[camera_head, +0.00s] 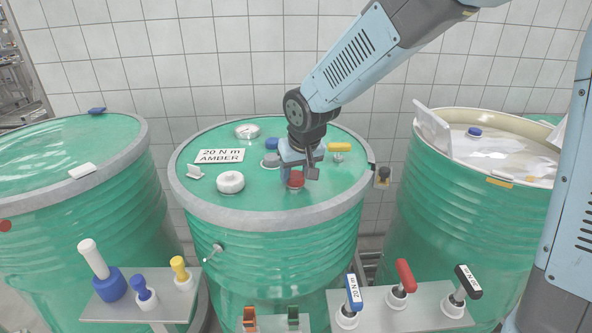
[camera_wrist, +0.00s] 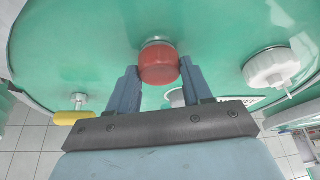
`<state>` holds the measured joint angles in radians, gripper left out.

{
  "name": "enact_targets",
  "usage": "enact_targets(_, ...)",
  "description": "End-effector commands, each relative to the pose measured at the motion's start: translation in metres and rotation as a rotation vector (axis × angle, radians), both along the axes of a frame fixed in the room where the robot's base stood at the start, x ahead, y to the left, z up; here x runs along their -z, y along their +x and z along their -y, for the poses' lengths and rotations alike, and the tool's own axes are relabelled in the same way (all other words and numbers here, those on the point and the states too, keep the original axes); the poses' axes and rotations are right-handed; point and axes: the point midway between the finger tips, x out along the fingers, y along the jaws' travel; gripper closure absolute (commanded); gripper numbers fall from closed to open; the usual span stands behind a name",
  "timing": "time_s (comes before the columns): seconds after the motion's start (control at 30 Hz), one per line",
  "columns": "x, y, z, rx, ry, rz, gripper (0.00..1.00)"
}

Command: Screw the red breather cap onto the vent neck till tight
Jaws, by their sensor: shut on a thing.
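The red breather cap (camera_head: 296,181) is on the top of the middle green drum (camera_head: 245,208), towards its front. In the wrist view the red cap (camera_wrist: 159,67) sits between the two blue-grey fingers of my gripper (camera_wrist: 160,72), which is shut on it. In the head view my gripper (camera_head: 298,168) reaches down to the cap from above. A pale metal ring (camera_wrist: 157,41) shows at the far edge of the cap in the wrist view; it looks like the vent neck. The cap hides most of the neck, so I cannot tell how the threads sit.
On the same lid are a white cap (camera_head: 230,182), a round gauge (camera_head: 247,131), a blue cap (camera_head: 272,144), a yellow-handled valve (camera_head: 339,147) and a "20 N m AMBER" label (camera_head: 220,156). Torque tools stand on a front shelf (camera_head: 425,302). An open drum (camera_head: 450,190) stands at right.

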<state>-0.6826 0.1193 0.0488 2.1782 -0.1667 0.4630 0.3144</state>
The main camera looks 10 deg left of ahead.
Motion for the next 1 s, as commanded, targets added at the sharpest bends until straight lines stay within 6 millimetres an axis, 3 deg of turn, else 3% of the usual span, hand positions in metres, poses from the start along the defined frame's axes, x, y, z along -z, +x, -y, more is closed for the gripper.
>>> enact_targets(0.13,0.000,0.000,0.000,0.000,0.001,0.001,0.79)
enact_targets(0.17,0.000,0.000,0.000,0.000,0.001,0.001,0.49)
enact_targets(0.47,0.000,0.000,0.000,0.000,0.001,0.001,0.21)
enact_targets(0.77,-0.003,-0.001,0.000,0.000,0.001,0.002,0.21)
enact_targets(1.0,-0.030,-0.009,0.006,0.000,0.002,0.003,0.21)
